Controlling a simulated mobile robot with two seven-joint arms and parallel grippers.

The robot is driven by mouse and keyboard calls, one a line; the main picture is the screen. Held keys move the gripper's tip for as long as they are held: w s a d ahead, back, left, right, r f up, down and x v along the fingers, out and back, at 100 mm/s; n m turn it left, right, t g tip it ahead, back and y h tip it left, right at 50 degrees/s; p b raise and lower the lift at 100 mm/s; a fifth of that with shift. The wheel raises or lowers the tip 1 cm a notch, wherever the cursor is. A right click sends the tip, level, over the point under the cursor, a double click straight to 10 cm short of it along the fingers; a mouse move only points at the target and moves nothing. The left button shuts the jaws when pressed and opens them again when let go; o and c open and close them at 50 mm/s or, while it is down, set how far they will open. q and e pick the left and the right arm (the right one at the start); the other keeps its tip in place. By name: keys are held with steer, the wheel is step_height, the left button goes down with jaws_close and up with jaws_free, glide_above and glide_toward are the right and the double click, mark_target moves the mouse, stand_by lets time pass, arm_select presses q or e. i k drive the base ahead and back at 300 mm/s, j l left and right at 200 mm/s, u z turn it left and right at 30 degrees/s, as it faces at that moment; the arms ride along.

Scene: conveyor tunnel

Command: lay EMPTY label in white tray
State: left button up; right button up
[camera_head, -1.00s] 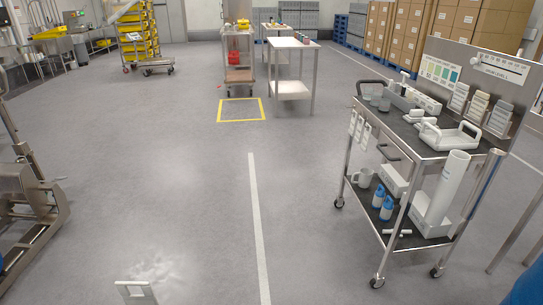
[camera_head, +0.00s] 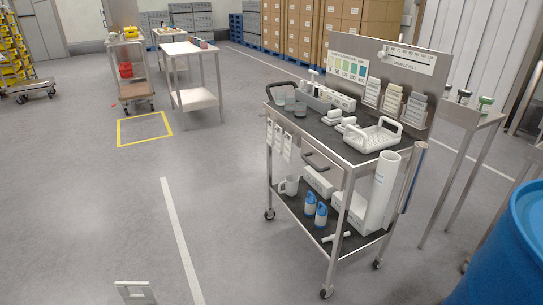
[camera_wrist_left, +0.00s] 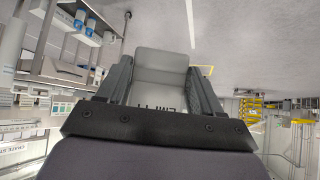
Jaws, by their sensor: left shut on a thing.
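The EMPTY label (camera_wrist_left: 158,66) is a pale card between the fingers of my left gripper (camera_wrist_left: 163,85) in the left wrist view, its dark lettering upside down and partly hidden. My left gripper is shut on it. The label's top edge also shows at the bottom of the head view (camera_head: 135,290), over the floor. The white tray (camera_head: 372,138), with raised handles, sits on the top shelf of the cart, right of centre in the head view, well away from the label. My right gripper is not in view.
The cart's top shelf (camera_head: 322,131) also holds cups, white boxes and label holders. Bottles, a mug and a white roll (camera_head: 382,190) are on and above its lower shelf. A blue barrel (camera_head: 505,250) stands at the right. Floor left of the cart is clear.

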mark_target(372, 141)
steer(key=i+j+z, duration=0.25)
steer(key=z, duration=0.2)
steer(key=i+j+z, duration=0.3)
steer(key=z, duration=0.15)
steer(key=i+j+z, duration=0.2)
steer(key=j+z, duration=0.25)
steer(key=i+j+z, duration=0.1)
steer(key=j+z, duration=0.75)
steer(key=j, duration=0.2)
steer(key=j+z, duration=0.35)
steer(key=j, duration=0.3)
